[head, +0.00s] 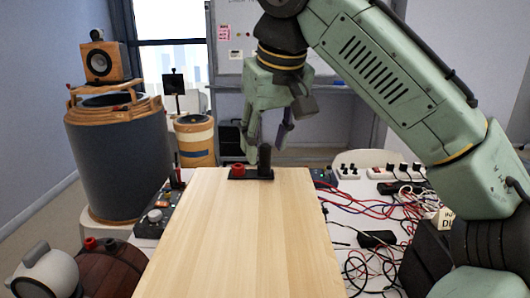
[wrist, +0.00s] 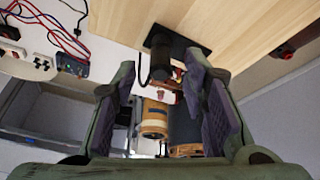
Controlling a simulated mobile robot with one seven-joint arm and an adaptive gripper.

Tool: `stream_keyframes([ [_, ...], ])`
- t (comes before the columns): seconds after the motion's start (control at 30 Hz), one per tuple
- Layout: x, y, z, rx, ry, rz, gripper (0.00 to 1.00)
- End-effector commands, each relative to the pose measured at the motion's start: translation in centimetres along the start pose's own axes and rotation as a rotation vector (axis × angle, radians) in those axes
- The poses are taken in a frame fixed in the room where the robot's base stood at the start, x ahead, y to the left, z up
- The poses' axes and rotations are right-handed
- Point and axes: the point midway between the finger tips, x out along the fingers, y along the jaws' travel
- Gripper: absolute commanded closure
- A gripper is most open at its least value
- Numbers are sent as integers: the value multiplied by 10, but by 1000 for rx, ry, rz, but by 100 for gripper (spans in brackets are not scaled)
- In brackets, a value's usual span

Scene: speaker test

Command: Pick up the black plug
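The black plug (head: 264,158) stands upright on a small black base plate (head: 250,178) at the far end of a light wooden board (head: 235,240). A red plug or socket (head: 238,169) is beside it on the left of the same plate. My gripper (head: 267,138) is open and points down by the black plug, its fingertips near the plug's top.
Red, blue and black cables (head: 375,205) and power strips clutter the white table right of the board. A mixer-like device (head: 157,212) lies on the left. A speaker (head: 100,62) stands on a large drum-like cylinder (head: 120,150). The board's near surface is clear.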

Motion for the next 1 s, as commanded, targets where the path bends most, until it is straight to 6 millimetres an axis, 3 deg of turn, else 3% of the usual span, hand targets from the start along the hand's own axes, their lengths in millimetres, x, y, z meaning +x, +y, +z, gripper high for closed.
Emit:
stream_keyframes([
  [0.17,17,0,0,0,0,1,60],
  [0.4,19,0,0,0,1,0,60],
  [1.0,19,0,0,0,1,1,100],
])
